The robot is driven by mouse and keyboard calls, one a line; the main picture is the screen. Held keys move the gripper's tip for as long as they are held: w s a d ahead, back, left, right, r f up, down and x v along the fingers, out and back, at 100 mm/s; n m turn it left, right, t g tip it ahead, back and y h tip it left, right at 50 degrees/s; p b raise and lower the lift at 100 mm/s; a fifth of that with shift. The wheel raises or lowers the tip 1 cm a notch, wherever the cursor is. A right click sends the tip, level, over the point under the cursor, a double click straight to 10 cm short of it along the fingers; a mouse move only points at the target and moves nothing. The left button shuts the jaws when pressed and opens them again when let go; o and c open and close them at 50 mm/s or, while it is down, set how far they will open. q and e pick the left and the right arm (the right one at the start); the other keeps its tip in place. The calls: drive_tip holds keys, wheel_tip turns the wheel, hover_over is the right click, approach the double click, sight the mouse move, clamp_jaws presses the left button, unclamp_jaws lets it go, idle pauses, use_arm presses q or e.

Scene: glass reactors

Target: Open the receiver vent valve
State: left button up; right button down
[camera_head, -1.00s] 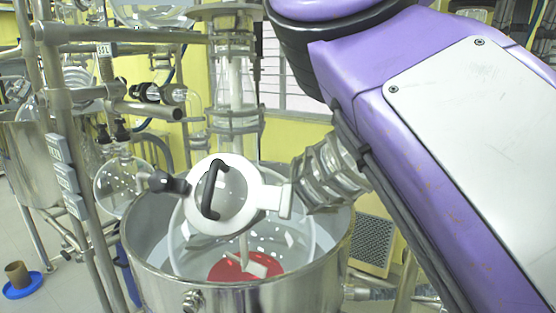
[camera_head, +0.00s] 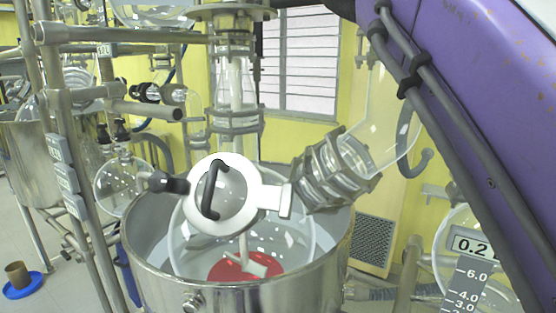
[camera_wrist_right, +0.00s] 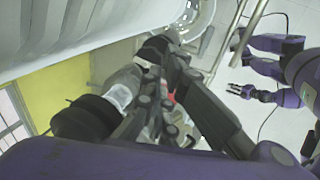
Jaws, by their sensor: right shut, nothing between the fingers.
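My right gripper (camera_wrist_right: 165,60) is in the right wrist view, its dark fingers closed together with nothing seen between them. Clear glass (camera_wrist_right: 124,86) with a black knob-like part (camera_wrist_right: 85,118) is just left of the fingers; it may be the vent valve, but I cannot tell for sure. Contact with the fingers is unclear. In the head view the right gripper is out of frame. A graduated glass vessel (camera_head: 455,235), perhaps the receiver, shows at the lower right, partly hidden by my arm. My left gripper (camera_wrist_right: 240,90) appears small in the wrist view; its opening is unclear.
A steel pot (camera_head: 240,293) holds a glass reactor with a white lid ring (camera_head: 247,213) and black handle. A jointed glass elbow (camera_head: 335,172) rises right of it. Steel frame posts (camera_head: 75,150) stand at left. A large pale cylinder (camera_wrist_right: 80,30) is close above the right gripper.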

wheel_tip(320, 180, down, 6)
drive_tip(key=w+a, duration=0.1)
drive_tip(key=a, duration=0.1)
drive_tip(key=shift+w+a, duration=0.3)
drive_tip(key=shift+a, duration=0.1)
idle(0.5)
drive_tip(key=shift+w+d+f, duration=0.1)
drive_tip(key=shift+w+d, duration=0.2)
drive_tip(key=shift+d, duration=0.1)
idle(0.9)
drive_tip(key=shift+s+d, duration=0.1)
drive_tip(key=shift+s, duration=0.05)
idle(0.3)
